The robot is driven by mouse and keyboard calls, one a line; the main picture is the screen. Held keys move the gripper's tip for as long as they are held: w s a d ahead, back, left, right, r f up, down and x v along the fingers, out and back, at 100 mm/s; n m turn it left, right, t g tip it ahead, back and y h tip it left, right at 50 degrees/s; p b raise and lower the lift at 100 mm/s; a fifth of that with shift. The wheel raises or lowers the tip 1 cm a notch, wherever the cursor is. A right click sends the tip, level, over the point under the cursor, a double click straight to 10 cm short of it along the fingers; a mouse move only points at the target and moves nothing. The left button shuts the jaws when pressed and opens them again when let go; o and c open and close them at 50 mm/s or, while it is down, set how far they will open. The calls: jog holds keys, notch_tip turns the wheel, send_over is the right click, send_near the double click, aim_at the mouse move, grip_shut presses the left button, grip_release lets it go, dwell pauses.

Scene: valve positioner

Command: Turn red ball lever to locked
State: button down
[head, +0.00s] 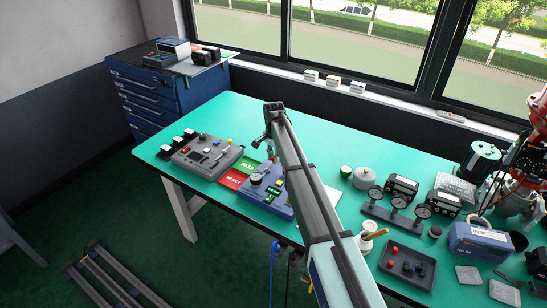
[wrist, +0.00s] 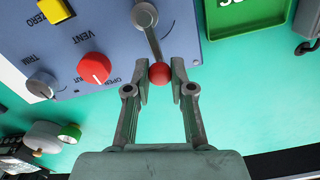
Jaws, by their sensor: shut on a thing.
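The red ball (wrist: 159,73) is the end of a grey lever (wrist: 153,42) on a blue-grey panel (wrist: 112,14) in the wrist view. The lever runs from a round pivot near the top edge down to the ball at the panel's lower edge. My gripper (wrist: 159,84) has one finger on each side of the ball and is shut on it. In the head view my gripper (head: 268,153) is over the back of the blue positioner box (head: 282,210). I cannot make out the ball there. The lock marking is not readable.
A grey control box (head: 207,156) stands to the left. Red and green signs (head: 233,179) lie between the boxes. Gauges (head: 398,204) stand to the right.

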jog(key=shift+a, duration=0.1)
jog(key=n, duration=0.1)
jog(key=a+n+b, duration=0.1)
jog(key=n, duration=0.1)
jog(key=shift+w+a, duration=0.1)
jog(key=shift+w, duration=0.15)
jog(key=n, duration=0.2)
jog(key=a+n+b, duration=0.1)
jog(key=n, duration=0.1)
jog(key=shift+a+f, duration=0.1)
jog(key=shift+a, duration=0.2)
jog(key=n, duration=0.1)
jog(key=a+n, duration=0.1)
jog(key=n, duration=0.1)
jog(key=shift+s+a+b, duration=0.25)
jog(key=shift+b, duration=0.05)
jog(key=shift+s+a+n, duration=0.25)
jog(key=shift+a+n, duration=0.05)
jog(key=shift+n, duration=0.7)
jog(key=shift+s+a+n, duration=0.2)
jog(key=shift+a+n, duration=0.1)
jog(key=shift+n, duration=0.7)
jog(key=c, duration=1)
grip_release()
